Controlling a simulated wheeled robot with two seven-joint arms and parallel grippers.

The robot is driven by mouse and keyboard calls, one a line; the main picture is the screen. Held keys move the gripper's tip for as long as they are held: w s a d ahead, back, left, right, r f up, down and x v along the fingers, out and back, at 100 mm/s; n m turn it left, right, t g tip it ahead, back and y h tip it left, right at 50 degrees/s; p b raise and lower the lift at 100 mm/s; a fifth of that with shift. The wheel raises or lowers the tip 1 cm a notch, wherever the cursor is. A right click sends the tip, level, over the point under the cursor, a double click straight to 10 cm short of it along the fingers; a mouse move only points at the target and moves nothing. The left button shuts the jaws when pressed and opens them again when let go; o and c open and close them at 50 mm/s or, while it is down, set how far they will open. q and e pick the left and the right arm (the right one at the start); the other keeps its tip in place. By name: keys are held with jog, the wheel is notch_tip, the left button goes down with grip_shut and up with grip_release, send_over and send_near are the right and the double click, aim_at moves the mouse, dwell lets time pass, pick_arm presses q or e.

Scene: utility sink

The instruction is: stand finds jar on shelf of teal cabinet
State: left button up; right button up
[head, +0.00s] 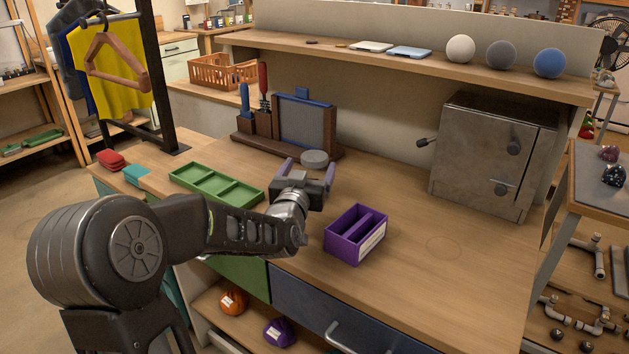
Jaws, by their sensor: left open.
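My left gripper (309,174) is open over the wooden workbench (420,262), its two fingers spread and pointing away from me. A grey round object (314,158) shows just beyond and between the fingertips. It could be a jar's lid, but the gripper hides what is below it, and I cannot tell whether the fingers touch it. A teal panel (104,190) shows under the bench's left end, mostly hidden by my left arm. I cannot see a shelf inside it. My right gripper is not in view.
A purple divided box (357,236) stands right of the gripper and a green tray (215,187) left of it. A tool stand (290,140) is behind. A grey metal box (492,152) with handles stands at right. The front right bench is clear.

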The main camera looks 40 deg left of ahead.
pick_arm(q)
jog(key=shift+w, duration=0.1)
jog(key=p+x, duration=0.1)
jog(key=x, duration=0.4)
jog(key=shift+c, duration=0.3)
grip_shut()
dwell(0.9)
jog(key=shift+r, duration=0.1)
